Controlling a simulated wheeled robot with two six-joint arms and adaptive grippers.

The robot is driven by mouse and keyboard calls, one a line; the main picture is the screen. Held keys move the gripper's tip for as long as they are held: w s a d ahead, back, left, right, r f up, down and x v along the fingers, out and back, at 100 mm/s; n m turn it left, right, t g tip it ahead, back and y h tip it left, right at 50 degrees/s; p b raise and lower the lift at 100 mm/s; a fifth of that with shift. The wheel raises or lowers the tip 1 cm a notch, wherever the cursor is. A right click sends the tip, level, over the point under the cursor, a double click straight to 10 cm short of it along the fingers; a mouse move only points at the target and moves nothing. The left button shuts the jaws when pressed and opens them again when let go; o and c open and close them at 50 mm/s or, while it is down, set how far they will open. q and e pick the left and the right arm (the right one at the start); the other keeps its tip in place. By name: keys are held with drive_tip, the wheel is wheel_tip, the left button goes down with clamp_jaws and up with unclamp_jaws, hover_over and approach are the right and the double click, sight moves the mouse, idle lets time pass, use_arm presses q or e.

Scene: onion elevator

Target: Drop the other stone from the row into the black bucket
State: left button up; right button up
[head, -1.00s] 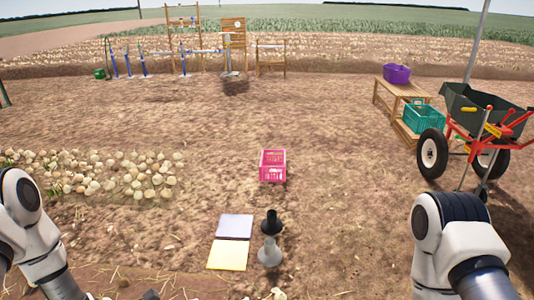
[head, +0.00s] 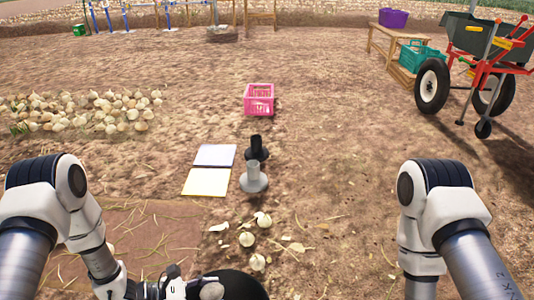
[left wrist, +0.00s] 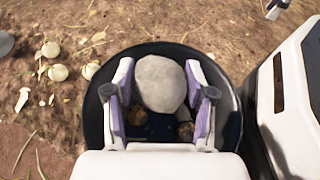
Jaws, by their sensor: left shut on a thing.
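My left gripper (left wrist: 162,94) is shut on a pale grey rounded stone (left wrist: 160,82). In the left wrist view the stone is between the two fingers, over the mouth of the black bucket (left wrist: 232,125). Several brownish things, not clear enough to name, show in the dark inside the bucket. In the head view the stone (head: 211,290) and the bucket (head: 245,283) are at the bottom edge, partly cut off. The row of onions (head: 85,112) lies on the soil at the left.
A pink crate (head: 258,105) and a wheelbarrow (head: 480,45) stand farther off.

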use_arm(q)
wheel_tip(320, 180, down, 5)
drive_tip(key=b, duration=0.3)
drive_tip(key=shift+f+b, duration=0.1)
drive_tip(key=shift+b, duration=0.3)
drive_tip(key=o, duration=1.5)
